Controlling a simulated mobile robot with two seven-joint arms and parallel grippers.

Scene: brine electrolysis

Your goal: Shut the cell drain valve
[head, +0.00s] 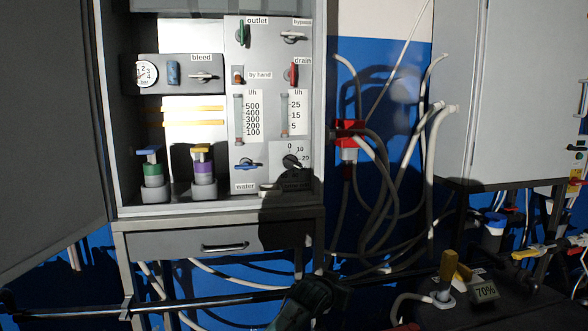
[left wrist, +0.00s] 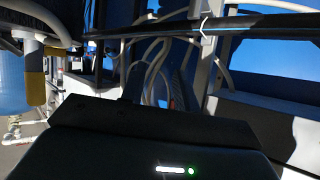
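The drain valve (head: 293,73) has a red handle that stands roughly upright, on the right of the light panel inside the open cabinet in the head view. Its label "drain" (head: 303,61) is just above it. No gripper is near or touching it. In the left wrist view a dark body with a small green light fills the bottom, probably part of my left gripper; no fingertips show, so its opening cannot be told. A dark shape at the bottom of the head view is likely part of my arm. My right gripper is not seen. The valve is not seen in the left wrist view.
Around the drain valve are the green outlet handle (head: 243,33), white bypass handle (head: 292,38), "by hand" switch (head: 237,76) and flow tubes. The blue water handle (head: 247,165) and a black dial (head: 292,161) sit below. Hoses (head: 392,190) hang right of the cabinet; its door (head: 45,130) stands open left.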

